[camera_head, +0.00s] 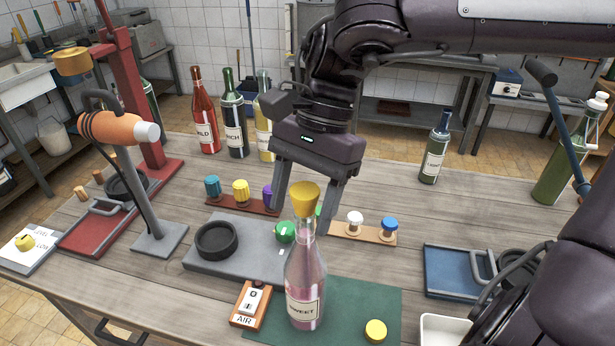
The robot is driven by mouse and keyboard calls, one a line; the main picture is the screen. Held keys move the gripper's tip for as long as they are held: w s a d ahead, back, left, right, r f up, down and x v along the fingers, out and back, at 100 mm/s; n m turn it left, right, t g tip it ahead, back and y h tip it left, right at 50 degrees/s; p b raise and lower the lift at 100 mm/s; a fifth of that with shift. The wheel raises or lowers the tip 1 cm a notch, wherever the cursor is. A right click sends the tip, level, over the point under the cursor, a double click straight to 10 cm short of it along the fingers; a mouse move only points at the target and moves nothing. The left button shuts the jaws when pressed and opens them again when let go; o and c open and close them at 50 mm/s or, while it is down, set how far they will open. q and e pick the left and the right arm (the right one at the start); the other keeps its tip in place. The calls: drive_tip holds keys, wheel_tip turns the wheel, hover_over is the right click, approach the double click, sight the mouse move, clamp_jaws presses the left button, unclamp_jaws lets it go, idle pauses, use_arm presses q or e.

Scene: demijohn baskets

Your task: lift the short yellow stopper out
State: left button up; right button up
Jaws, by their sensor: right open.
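Several yellow stopper-like pieces show. A wide yellow stopper (305,197) sits in the neck of a clear, pink-tinted bottle (305,275) labelled SWEET. A ribbed yellow stopper (241,191) stands in a dark red rack (226,205) between a teal stopper (213,186) and a partly hidden purple one (267,194). A low round yellow piece (376,330) lies on the green mat (370,300). My right gripper (303,218) points down, open, its fingers appearing either side of the bottle's stopper; I cannot tell if they are level with it. My left gripper is out of view.
A wooden rack (345,231) holds white (355,219) and blue (390,224) stoppers. A grey plate with a black ring (217,239) lies left of the bottle.

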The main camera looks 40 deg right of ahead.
drive_tip(key=shift+s+a+f, duration=0.1)
drive_tip(key=shift+a, duration=0.05)
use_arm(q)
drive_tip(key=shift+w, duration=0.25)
use_arm(e)
drive_tip(key=shift+c, duration=0.4)
drive_tip(key=c, duration=1)
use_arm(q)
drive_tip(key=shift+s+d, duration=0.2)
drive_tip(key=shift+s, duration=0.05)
use_arm(e)
drive_tip(key=shift+o, duration=0.2)
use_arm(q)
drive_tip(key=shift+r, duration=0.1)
